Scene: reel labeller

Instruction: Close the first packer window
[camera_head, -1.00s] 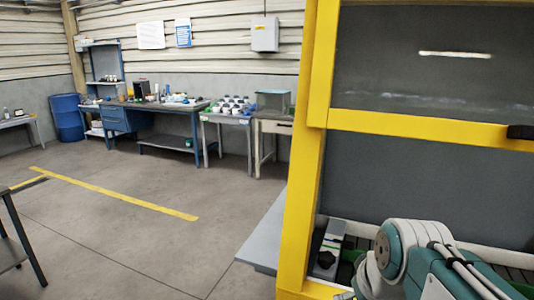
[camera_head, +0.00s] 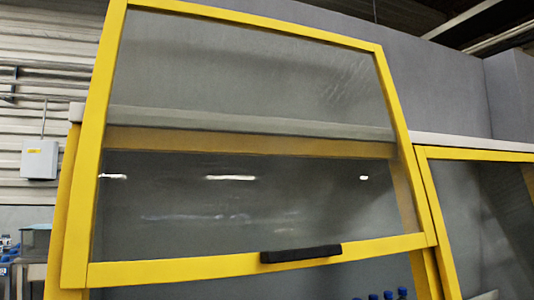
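The packer window (camera_head: 240,105) fills the middle of the head view. It is a clear pane in a yellow frame with a black handle (camera_head: 301,254) on its bottom rail. The window is raised, and an opening shows below its bottom rail. Which window counts as the first cannot be told for sure; this one is the nearest and fully in view. My gripper and arm are not in view now.
A second yellow-framed window (camera_head: 480,225) stands to the right. Blue-capped bottles (camera_head: 388,295) show below the raised window at the bottom edge. A grey wall box (camera_head: 39,159) and a bench (camera_head: 32,278) lie at the left.

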